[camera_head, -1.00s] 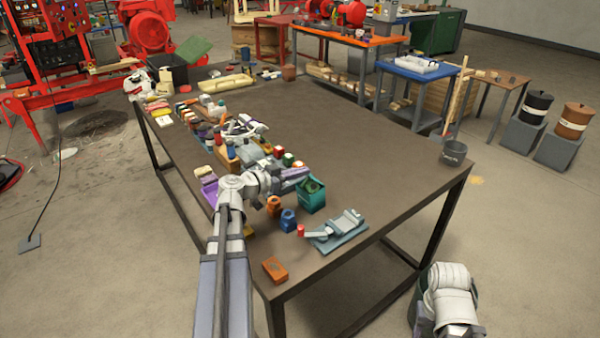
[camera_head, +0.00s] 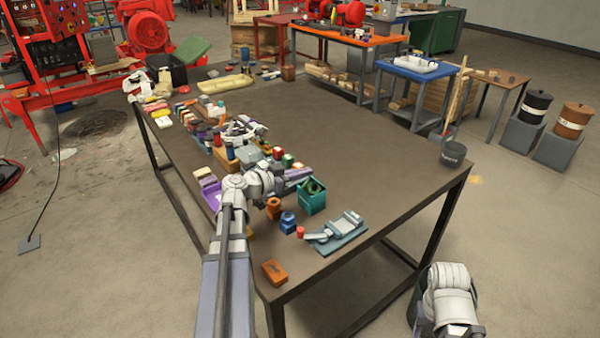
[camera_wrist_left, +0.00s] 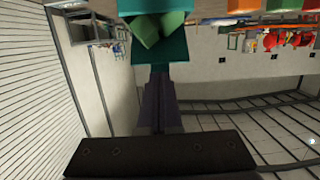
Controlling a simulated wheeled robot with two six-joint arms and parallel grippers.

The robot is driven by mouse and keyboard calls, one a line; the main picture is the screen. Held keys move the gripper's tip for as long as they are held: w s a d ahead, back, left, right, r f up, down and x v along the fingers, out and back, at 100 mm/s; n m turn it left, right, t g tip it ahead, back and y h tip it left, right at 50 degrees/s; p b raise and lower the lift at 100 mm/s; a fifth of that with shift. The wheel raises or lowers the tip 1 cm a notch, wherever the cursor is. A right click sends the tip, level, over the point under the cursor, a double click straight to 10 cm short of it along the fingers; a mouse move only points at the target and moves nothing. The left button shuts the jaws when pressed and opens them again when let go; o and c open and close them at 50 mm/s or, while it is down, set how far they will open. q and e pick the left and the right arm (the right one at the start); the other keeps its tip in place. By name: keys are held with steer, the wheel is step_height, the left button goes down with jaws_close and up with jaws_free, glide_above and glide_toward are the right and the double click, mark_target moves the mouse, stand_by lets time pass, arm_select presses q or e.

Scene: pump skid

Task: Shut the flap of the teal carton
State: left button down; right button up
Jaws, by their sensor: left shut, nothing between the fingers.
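The teal carton (camera_head: 313,203) stands on the brown workbench, near its front half. Its top looks open, with a green item (camera_head: 314,186) inside. In the left wrist view the carton (camera_wrist_left: 178,52) fills the top middle, with green pieces (camera_wrist_left: 152,33) in it. I cannot make out the flap clearly in either view. My left gripper (camera_head: 297,174) is shut and empty, at the carton's upper left side. Its closed fingers (camera_wrist_left: 160,80) point at the carton in the wrist view; I cannot tell whether they touch it. My right gripper is not visible; only part of that arm shows.
An orange block (camera_head: 275,272) lies near the corner.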

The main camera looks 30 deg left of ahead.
arm_select(q)
steer(key=w+r+p, duration=0.1)
steer(key=w+d+r+p, duration=0.1)
steer(key=r, duration=0.1)
steer(key=shift+r+p, duration=0.1)
steer(key=shift+p, duration=0.2)
steer(key=r+p+v, duration=0.2)
steer(key=p+v, duration=0.2)
steer(key=v, duration=0.5)
steer(key=shift+a+r, duration=0.15)
steer(key=shift+r, duration=0.05)
steer(key=w+g+p, duration=0.1)
steer(key=p, duration=0.3)
steer(key=w+d+r+g+y+p, duration=0.1)
steer(key=g+p, duration=0.1)
steer(key=p, duration=0.2)
steer(key=w+r+g+y+p, duration=0.1)
steer(key=w+g+p, duration=0.1)
steer(key=p, duration=0.1)
steer(key=shift+w+d+r+p, duration=0.1)
steer(key=shift+d+r+p, duration=0.05)
steer(key=shift+d+p, duration=0.2)
